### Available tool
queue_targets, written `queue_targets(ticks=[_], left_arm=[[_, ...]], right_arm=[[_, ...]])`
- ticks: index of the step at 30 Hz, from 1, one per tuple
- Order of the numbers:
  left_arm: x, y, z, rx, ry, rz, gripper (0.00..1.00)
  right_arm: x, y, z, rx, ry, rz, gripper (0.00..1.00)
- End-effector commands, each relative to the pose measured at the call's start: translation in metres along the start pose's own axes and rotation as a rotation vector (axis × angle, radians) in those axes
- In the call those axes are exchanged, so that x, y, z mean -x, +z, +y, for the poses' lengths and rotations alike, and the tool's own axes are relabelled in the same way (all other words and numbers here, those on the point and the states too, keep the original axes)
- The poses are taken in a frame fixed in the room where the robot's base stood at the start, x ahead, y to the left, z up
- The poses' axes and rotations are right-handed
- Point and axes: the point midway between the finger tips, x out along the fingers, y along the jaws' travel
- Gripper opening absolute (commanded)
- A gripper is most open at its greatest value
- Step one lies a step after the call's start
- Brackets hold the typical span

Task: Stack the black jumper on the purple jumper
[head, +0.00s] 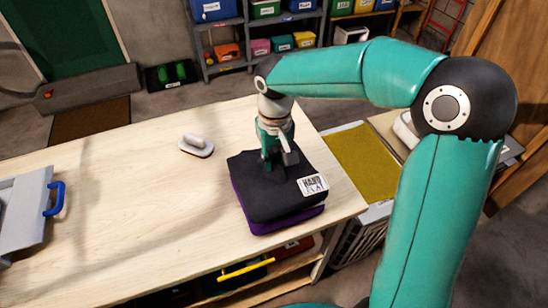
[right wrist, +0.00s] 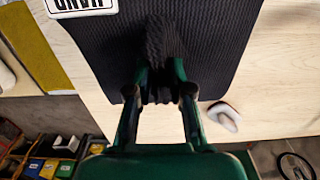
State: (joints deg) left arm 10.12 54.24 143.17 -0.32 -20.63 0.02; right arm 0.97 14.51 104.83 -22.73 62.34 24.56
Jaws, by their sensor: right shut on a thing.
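The black jumper (head: 262,193) is folded and lies on top of the folded purple jumper (head: 286,220) at the right end of the wooden table. The purple jumper shows as a band along the front and left edges below the black one. A white label is on the black jumper's near right corner. My right gripper (head: 271,165) points down at the black jumper's far edge. In the right wrist view, its fingers (right wrist: 160,98) are shut on a bunched fold of the black jumper (right wrist: 215,40). My left gripper is not in view.
A white brush-like object (head: 196,146) lies on the wooden table (head: 120,200) left of the jumpers. A grey board with a blue handle (head: 55,198) is at the far left. The table's middle is clear. Shelves with coloured bins (head: 262,46) stand behind.

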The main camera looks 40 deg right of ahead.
Motion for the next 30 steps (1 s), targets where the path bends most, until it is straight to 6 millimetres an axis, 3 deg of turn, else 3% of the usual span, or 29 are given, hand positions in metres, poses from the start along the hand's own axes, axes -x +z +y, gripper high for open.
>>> queue_targets(ticks=[3, 4, 9, 20, 26, 30], left_arm=[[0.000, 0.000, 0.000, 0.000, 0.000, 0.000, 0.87], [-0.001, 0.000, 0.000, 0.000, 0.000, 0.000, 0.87], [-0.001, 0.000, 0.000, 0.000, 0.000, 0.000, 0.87], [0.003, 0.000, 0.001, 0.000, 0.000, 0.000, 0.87], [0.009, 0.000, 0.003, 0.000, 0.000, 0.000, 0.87], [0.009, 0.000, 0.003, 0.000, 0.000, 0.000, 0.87]], right_arm=[[0.000, 0.000, 0.000, 0.000, 0.000, 0.001, 0.00], [-0.001, 0.000, 0.000, 0.000, 0.000, 0.000, 0.22], [-0.001, 0.000, 0.000, 0.000, 0.000, 0.000, 0.45], [0.004, 0.000, 0.000, 0.001, 0.000, 0.001, 0.45], [0.025, -0.001, -0.001, 0.000, -0.001, 0.005, 0.45], [0.054, -0.002, -0.001, 0.001, -0.001, 0.006, 0.45]])
